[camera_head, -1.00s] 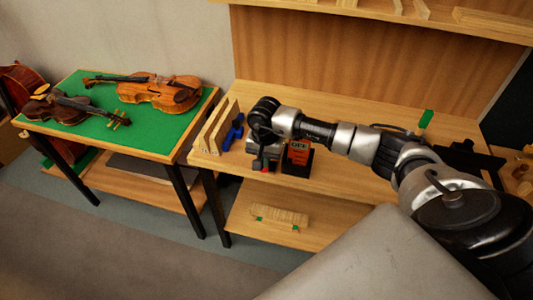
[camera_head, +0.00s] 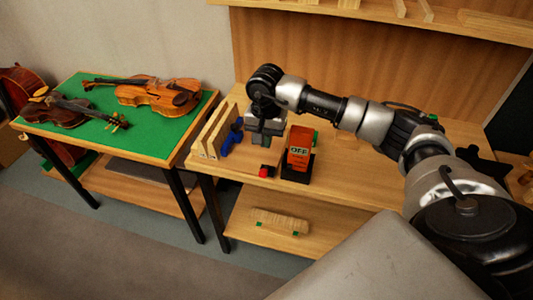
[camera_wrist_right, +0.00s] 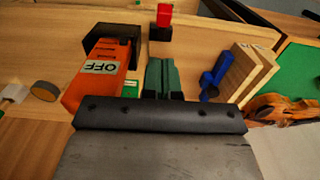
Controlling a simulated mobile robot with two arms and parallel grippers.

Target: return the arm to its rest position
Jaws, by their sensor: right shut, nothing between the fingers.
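My right arm reaches in from the right over the wooden bench (camera_head: 360,180). My right gripper (camera_head: 265,140) points down, shut and empty, above the bench top behind a small black block with a red top (camera_head: 264,172). In the right wrist view its closed fingers (camera_wrist_right: 162,75) show with nothing between them, and the red top (camera_wrist_right: 164,14) lies apart from the fingertips. An orange box marked OFF (camera_head: 299,148) in a black holder stands just right of the gripper; it also shows in the wrist view (camera_wrist_right: 97,72). My left gripper is not in view.
A blue tool (camera_head: 232,138) and upright wooden boards (camera_head: 212,133) stand close to the left of the gripper. Violins (camera_head: 158,95) lie on a green-topped table (camera_head: 135,137) at left. A shelf (camera_head: 450,27) hangs above. The bench right of the orange box is fairly clear.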

